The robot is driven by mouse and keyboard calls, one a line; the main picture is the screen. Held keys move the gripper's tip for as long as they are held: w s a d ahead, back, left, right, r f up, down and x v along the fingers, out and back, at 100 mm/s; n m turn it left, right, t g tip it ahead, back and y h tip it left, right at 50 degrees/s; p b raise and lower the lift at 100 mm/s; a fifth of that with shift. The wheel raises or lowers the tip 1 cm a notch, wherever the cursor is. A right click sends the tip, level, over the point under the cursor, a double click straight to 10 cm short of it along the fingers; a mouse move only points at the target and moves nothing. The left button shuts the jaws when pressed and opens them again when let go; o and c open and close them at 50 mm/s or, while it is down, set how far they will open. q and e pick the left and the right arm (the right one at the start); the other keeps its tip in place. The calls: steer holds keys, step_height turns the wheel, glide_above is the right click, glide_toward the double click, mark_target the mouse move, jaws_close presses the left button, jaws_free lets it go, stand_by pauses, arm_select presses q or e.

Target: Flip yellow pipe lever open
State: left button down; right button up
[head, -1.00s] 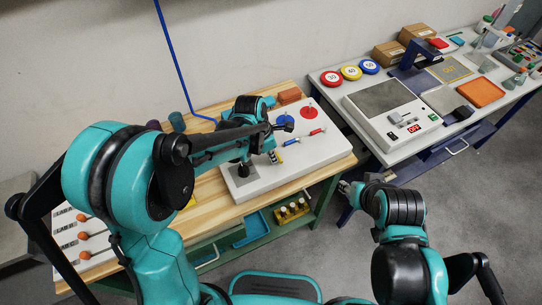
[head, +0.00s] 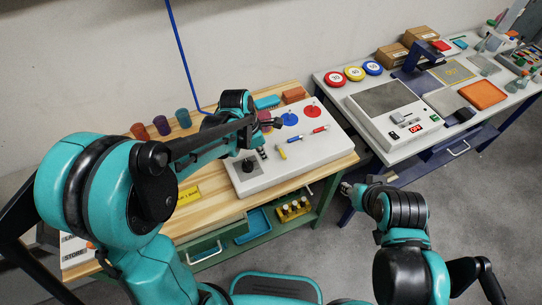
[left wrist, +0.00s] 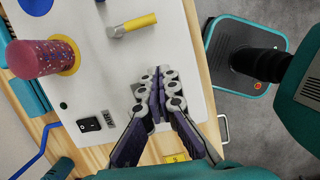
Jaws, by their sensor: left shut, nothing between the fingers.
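The yellow lever (head: 282,152) lies on the white panel (head: 300,158), nearest to me of three coloured levers. In the left wrist view the yellow lever (left wrist: 138,22) has a grey metal end and lies beyond the fingertips. My left gripper (head: 263,154) is small and partly hidden by its arm in the head view, just left of the lever. In the left wrist view my left gripper (left wrist: 157,76) is shut and empty, with a visible gap to the lever. My right gripper (head: 346,188) is low beside the bench; its jaws are too small to read.
A red lever (head: 320,129) and a blue lever (head: 294,139) lie beyond the yellow one. A pink speckled cylinder (left wrist: 45,58) stands beside the lever. The panel's near right is clear.

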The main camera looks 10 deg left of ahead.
arm_select(q)
steer(key=p+v, duration=0.1)
steer(key=v, duration=0.5)
steer(key=shift+w+r+p, duration=0.2)
steer(key=shift+r+p, duration=0.15)
steer(key=shift+r, duration=0.1)
arm_select(e)
steer(key=shift+w+r, duration=0.2)
steer(key=shift+r, duration=0.35)
steer(key=shift+w+r, duration=0.15)
steer(key=shift+r, duration=0.35)
arm_select(q)
steer(key=shift+a, duration=0.1)
arm_select(e)
steer(key=shift+f, duration=0.1)
arm_select(q)
steer(key=s+a+m+t+y+b, duration=0.1)
steer(key=s+a+m+t+b, duration=0.2)
steer(key=s+m, duration=0.3)
steer(key=s+a+f+m+t+y+b, duration=0.1)
steer(key=s+a+m+t+b, duration=0.2)
steer(key=m, duration=1.4)
steer(key=s+a, duration=0.2)
steer(key=s, duration=0.2)
steer(key=shift+s+f, duration=0.15)
steer(key=shift+s, duration=0.2)
arm_select(e)
step_height(320, 180, down, 6)
steer(key=shift+r, duration=0.1)
